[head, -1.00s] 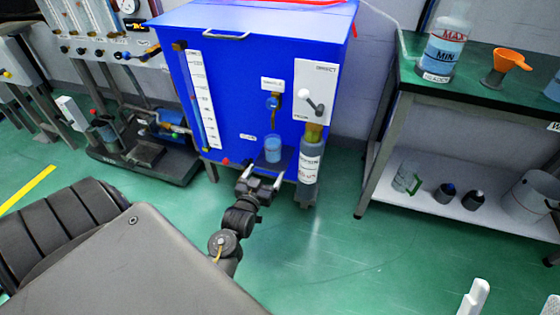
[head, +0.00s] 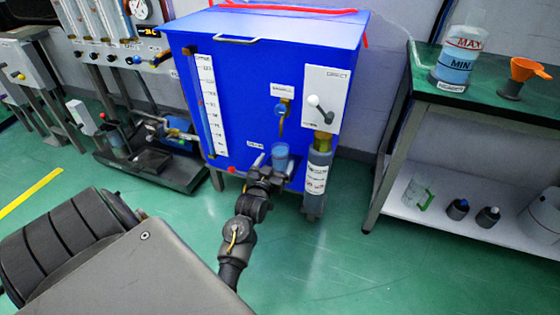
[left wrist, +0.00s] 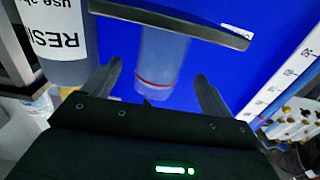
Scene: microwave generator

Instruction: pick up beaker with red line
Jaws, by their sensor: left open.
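The beaker (head: 279,152) is a small clear blue-looking cup at the lower front of the blue tank. In the left wrist view the beaker (left wrist: 163,60) shows a red line around it and stands on a dark ledge (left wrist: 175,22), with the picture upside down. My left gripper (head: 275,168) is at the beaker in the head view. In the left wrist view its two fingers (left wrist: 159,75) are open, one on each side of the beaker, with visible gaps. The fingers partly hide the beaker's lower part in the head view. My right gripper is not in view.
The blue tank (head: 245,95) stands directly ahead. A labelled cylinder (head: 318,172) hangs close to the right of the beaker. A green-topped bench (head: 490,105) stands at right, with a white lower shelf (head: 450,215). Green floor (head: 350,270) is clear in front.

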